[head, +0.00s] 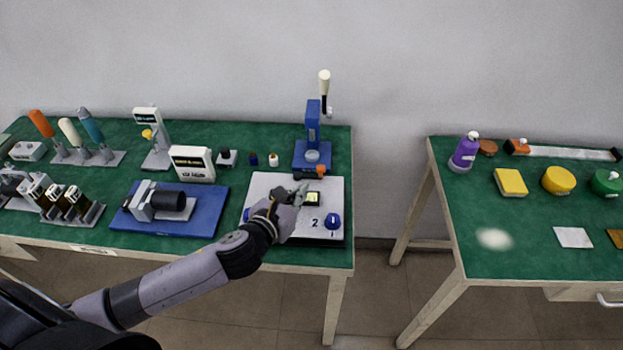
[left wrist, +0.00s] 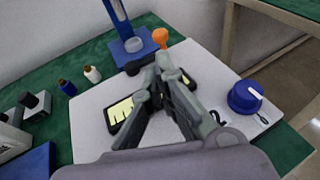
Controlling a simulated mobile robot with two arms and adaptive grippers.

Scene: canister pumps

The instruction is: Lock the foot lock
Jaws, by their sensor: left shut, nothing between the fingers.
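No part is clearly marked as the foot lock. An orange knob (head: 321,171) sits at the front foot of the blue lever stand (head: 312,130), by the back edge of a white panel (head: 265,182); the left wrist view also shows the orange knob (left wrist: 160,38). A blue knob with a white pointer mark (left wrist: 245,97) is at the panel's front right. My left gripper (head: 304,191) is shut and empty above the panel. In the left wrist view its fingers (left wrist: 164,62) cover part of the panel's dark display and point toward the stand's foot. My right gripper is out of view.
A blue board with a grey and black device (head: 165,203) lies left of the panel. Small bottles (head: 273,160) and a white display unit (head: 193,164) stand behind it. A gap separates this table from the right table (head: 520,255), which holds several small items.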

